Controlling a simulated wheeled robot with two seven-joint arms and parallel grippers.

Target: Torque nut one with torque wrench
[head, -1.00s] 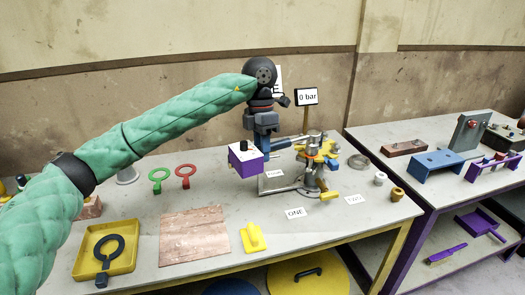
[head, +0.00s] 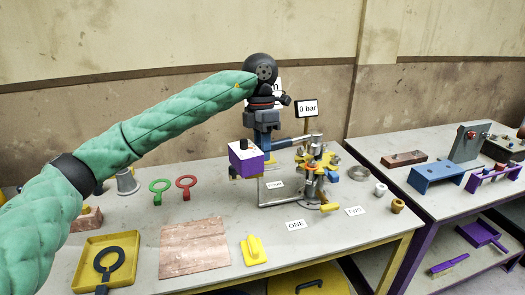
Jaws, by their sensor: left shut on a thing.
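My left gripper (head: 262,137) hangs at the end of a green-sleeved arm, over the left side of the pipe fixture (head: 313,170). It is shut on a blue-and-grey bar, apparently the torque wrench (head: 291,143), which reaches right toward the top of the fixture. Whether its end touches a nut is too small to tell. A white-and-purple box with a black knob (head: 246,160) shows just below and left of the gripper; whether it is joined to the wrench is unclear. Label ONE (head: 296,225) lies in front of the fixture. My right gripper is not in view.
A "0 bar" sign (head: 307,108) stands behind the fixture. On the table are a yellow tray (head: 80,266) with a dark ring tool, a brownish sheet (head: 194,248), a yellow block (head: 254,250), and red and green ring tools. A second purple-edged table (head: 435,208) stands right.

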